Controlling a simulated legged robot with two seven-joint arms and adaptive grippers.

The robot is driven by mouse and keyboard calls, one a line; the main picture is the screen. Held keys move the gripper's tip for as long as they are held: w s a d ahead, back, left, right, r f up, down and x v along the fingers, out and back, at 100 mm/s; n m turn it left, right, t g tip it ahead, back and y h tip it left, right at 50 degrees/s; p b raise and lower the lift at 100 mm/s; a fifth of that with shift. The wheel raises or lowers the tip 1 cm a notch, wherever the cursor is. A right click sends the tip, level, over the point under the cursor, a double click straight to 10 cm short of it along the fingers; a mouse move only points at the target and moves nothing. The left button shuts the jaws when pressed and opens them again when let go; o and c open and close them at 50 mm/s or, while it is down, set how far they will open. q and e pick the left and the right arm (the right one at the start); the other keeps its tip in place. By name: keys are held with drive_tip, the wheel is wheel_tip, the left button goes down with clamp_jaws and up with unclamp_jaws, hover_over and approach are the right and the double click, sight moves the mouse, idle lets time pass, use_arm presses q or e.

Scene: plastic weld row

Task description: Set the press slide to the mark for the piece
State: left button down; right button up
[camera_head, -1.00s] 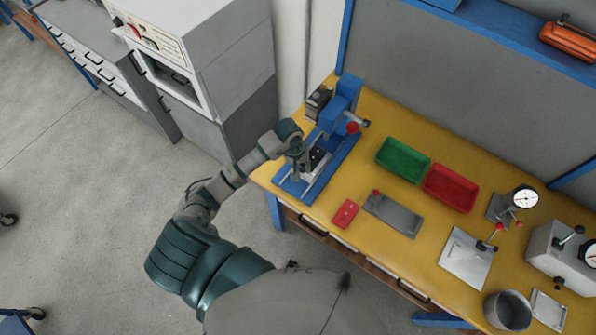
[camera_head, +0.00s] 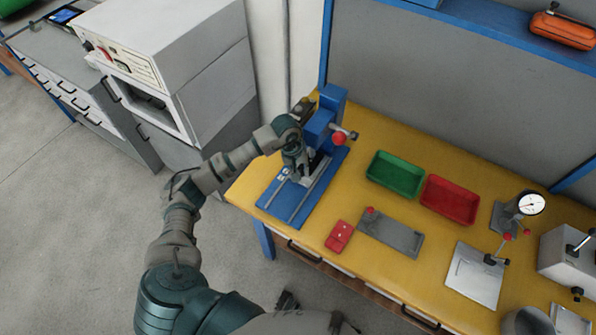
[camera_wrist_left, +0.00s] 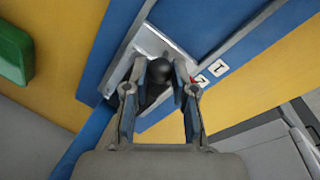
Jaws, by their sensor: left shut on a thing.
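The blue press (camera_head: 322,128) stands at the yellow bench's left end, its base carrying two metal rails. A silver slide plate (camera_head: 318,172) sits between the rails, near the press column; it also shows in the left wrist view (camera_wrist_left: 150,38). My left gripper (camera_head: 301,176) is over the slide, its fingers shut around a black ball knob (camera_wrist_left: 159,70) on it. White number labels, 1 and 2 (camera_wrist_left: 210,74), lie on the blue base beside the rail. A red piece (camera_head: 339,236) with small holes lies on the bench.
A grey plate with a red knob (camera_head: 398,238), a green tray (camera_head: 395,174) and a red tray (camera_head: 450,199) lie right of the press. A dial gauge (camera_head: 530,203) stands farther right.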

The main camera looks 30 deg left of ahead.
use_arm(q)
drive_tip(key=c, duration=0.9)
unclamp_jaws()
drive_tip(key=shift+w+d, duration=0.1)
drive_tip(key=shift+d, duration=0.2)
drive_tip(key=shift+c, duration=0.2)
drive_tip(key=shift+a+r, duration=0.2)
drive_tip(key=shift+r, duration=0.3)
wheel_tip(320, 180, up, 11)
drive_tip(key=s+a, duration=0.1)
drive_tip(key=shift+a, duration=0.25)
drive_tip(key=shift+a+f, duration=0.15)
drive_tip(key=shift+f, duration=0.05)
